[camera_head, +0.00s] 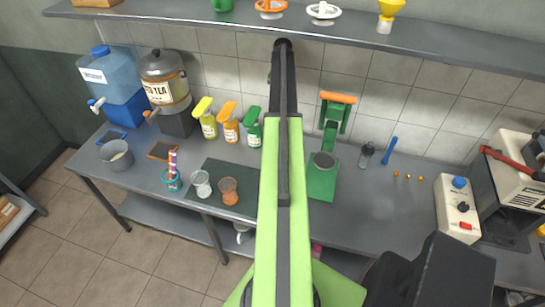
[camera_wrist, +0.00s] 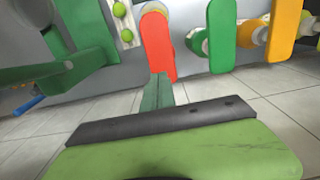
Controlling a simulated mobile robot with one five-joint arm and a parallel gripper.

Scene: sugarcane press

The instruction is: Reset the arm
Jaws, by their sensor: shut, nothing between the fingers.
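My gripper (camera_wrist: 158,88) shows in the wrist view as a narrow dark green piece ahead of a dark bar and a light green plate. Its fingers are together with nothing between them. In the head view my arm, light green and dark grey, rises through the middle of the picture over the counter towards the tiled wall. The gripper's fingers cannot be made out there. In the wrist view an orange-red flat piece (camera_wrist: 157,46) is just beyond the fingertips; I cannot tell whether they touch.
The counter (camera_head: 385,210) holds a green press (camera_head: 322,182) right of my arm and pump bottles (camera_head: 208,125) left of it. Cups (camera_head: 228,190) stand on a dark mat. Drink dispensers (camera_head: 165,80) stand far left, a machine (camera_head: 510,175) far right. A shelf (camera_head: 400,45) runs above.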

